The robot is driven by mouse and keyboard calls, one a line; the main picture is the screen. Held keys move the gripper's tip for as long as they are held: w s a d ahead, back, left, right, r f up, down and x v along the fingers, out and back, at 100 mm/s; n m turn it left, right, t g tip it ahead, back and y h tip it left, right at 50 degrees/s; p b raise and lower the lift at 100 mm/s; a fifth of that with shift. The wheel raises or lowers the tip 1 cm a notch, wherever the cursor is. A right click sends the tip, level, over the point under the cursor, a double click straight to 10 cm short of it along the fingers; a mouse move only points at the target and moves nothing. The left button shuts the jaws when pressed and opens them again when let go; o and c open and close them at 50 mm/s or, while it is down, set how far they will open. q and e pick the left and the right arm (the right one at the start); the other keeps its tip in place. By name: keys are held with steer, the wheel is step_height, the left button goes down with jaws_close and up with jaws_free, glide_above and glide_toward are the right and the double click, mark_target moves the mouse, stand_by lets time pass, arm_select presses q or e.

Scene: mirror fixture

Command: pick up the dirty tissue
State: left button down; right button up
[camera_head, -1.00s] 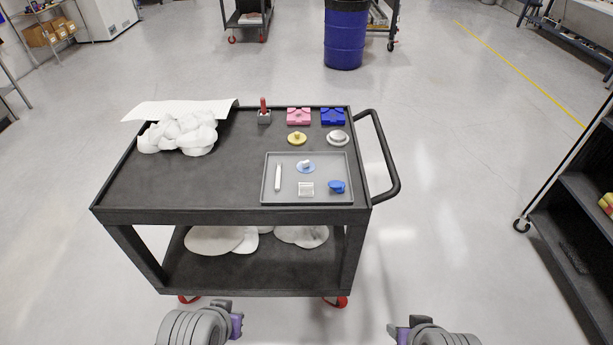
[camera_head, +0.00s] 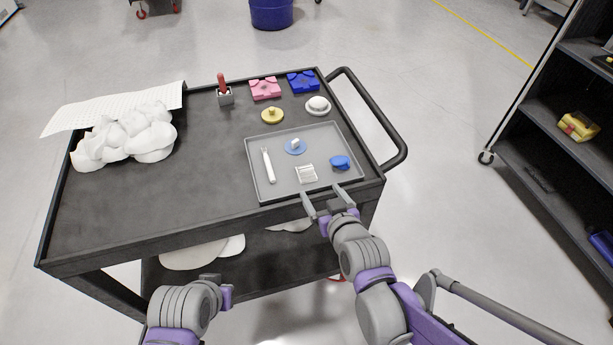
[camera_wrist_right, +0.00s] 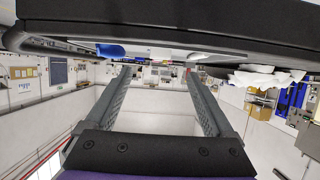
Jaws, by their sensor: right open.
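A pile of crumpled white tissues (camera_head: 128,136) lies at the left of the cart top. A small white folded piece (camera_head: 306,174) lies in the grey tray (camera_head: 283,193); I cannot tell which one is dirty. My right gripper (camera_head: 325,200) is open and empty at the tray's front edge, just short of the small white piece. In the right wrist view its fingers (camera_wrist_right: 160,85) are apart with nothing between them; the white pile (camera_wrist_right: 262,77) shows at right. My left gripper (camera_head: 217,285) is low in front of the cart, its fingers not clear.
The tray also holds a white stick (camera_head: 267,166), a blue disc (camera_head: 295,147) and a blue cap (camera_head: 340,162). Pink (camera_head: 265,88) and blue (camera_head: 303,82) blocks stand behind. The cart handle (camera_head: 385,120) is at right. The left-middle cart top (camera_head: 200,180) is clear.

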mark_target(307, 171)
steer(key=x, duration=1)
steer(key=shift+w+a+r+b, duration=0.1)
steer(key=shift+w+a+b, duration=0.05)
steer(key=shift+w+b, duration=0.2)
steer(key=shift+c, duration=0.3)
jaws_close()
